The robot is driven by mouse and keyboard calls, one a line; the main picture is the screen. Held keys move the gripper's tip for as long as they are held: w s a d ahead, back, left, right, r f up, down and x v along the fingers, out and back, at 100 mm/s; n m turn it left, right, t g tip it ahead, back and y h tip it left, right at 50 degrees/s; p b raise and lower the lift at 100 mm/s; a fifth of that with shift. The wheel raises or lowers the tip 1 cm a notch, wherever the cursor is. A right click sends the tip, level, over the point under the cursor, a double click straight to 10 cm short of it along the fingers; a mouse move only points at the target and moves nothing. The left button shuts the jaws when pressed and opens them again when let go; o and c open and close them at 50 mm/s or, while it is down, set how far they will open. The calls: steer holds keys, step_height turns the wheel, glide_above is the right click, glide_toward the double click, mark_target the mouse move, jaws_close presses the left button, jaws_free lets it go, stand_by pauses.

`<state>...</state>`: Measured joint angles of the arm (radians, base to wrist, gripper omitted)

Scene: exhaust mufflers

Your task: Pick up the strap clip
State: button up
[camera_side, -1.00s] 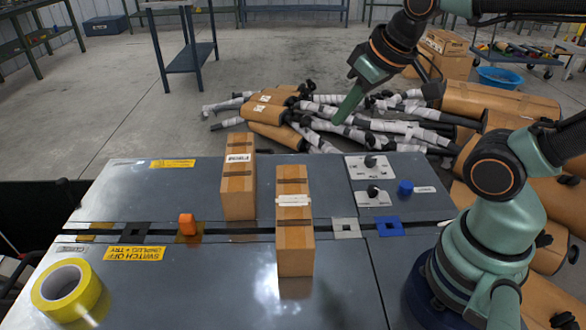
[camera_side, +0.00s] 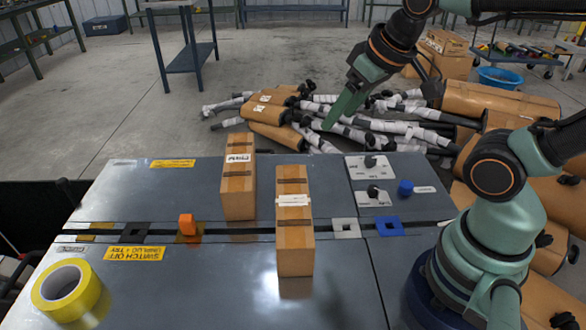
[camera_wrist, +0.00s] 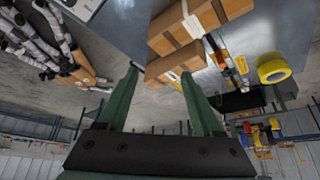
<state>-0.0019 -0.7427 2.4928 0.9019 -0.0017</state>
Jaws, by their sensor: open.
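A small orange piece (camera_side: 187,224), which looks like the strap clip, stands on a brown square at the left of the grey table; I cannot confirm its name. A small blue piece (camera_side: 405,187) stands at the right of the table, beside a white label. My gripper (camera_side: 333,124) is high above the table's back edge, to the right of the orange piece and well apart from it. In the wrist view my gripper (camera_wrist: 159,74) shows two green fingers spread apart with nothing held between them.
Two upright brown boxes (camera_side: 238,190) (camera_side: 295,245) stand mid-table, between the orange piece and my arm's side. A yellow tape roll (camera_side: 68,291) lies front left. A dark slot crosses the table. Wrapped mufflers (camera_side: 275,115) pile behind it. The front middle is clear.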

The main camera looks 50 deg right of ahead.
steer(key=w+a+r+n+g, duration=0.25)
steer(key=w+a, duration=0.25)
steer(key=w, duration=0.3)
steer(key=n+g, duration=0.3)
steer(key=n, duration=0.4)
glide_above(185, 217)
step_height(185, 217, down, 15)
steer(key=shift+m, duration=0.25)
step_height(185, 217, down, 12)
steer(key=shift+r, duration=0.15)
steer(key=shift+c, duration=0.3)
jaws_close()
